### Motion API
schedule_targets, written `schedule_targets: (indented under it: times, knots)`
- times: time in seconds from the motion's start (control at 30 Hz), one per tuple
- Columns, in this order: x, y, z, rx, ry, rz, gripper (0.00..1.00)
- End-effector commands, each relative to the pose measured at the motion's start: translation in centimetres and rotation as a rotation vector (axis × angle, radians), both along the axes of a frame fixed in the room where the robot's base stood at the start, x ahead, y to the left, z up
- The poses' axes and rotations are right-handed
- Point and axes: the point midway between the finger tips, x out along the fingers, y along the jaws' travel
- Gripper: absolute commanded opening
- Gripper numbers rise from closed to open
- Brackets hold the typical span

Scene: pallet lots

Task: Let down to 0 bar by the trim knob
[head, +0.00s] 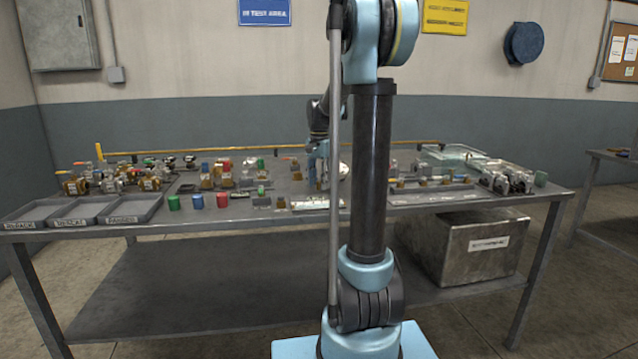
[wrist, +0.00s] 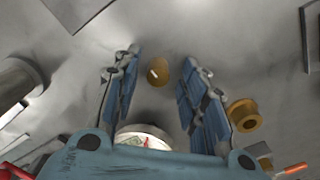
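A round brown knob (wrist: 158,72) with a pale mark on its face, which looks like the trim knob, sits between and just past my fingertips in the wrist view. My gripper (wrist: 158,62) is open, its two blue fingers on either side of the knob with visible gaps; whether they reach down to its height I cannot tell. A round white-faced gauge (wrist: 145,132) with a red-and-green mark shows partly behind my gripper body; its reading is too small to tell. In the head view my gripper (head: 320,180) points down at mid-bench beside a pale round face (head: 344,170); the knob is hidden there.
A brass ring-shaped part (wrist: 245,115) lies right of my right finger. A metal cylinder (wrist: 18,82) stands at left. On the bench (head: 240,218) are several valves and fittings, grey trays (head: 82,222) at left and a clear-covered box (head: 450,153) at the back right.

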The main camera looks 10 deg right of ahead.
Motion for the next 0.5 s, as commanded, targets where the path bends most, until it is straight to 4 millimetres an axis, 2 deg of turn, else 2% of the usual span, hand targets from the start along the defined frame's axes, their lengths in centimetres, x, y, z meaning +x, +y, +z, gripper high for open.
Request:
schedule_targets:
  times: [0.3, 0.5]
  knots:
    - [-0.1, -0.1, 0.2, -0.001, 0.002, 0.000, 0.40]
    - [-0.1, -0.1, 2.2, -0.001, 0.002, 0.000, 0.40]
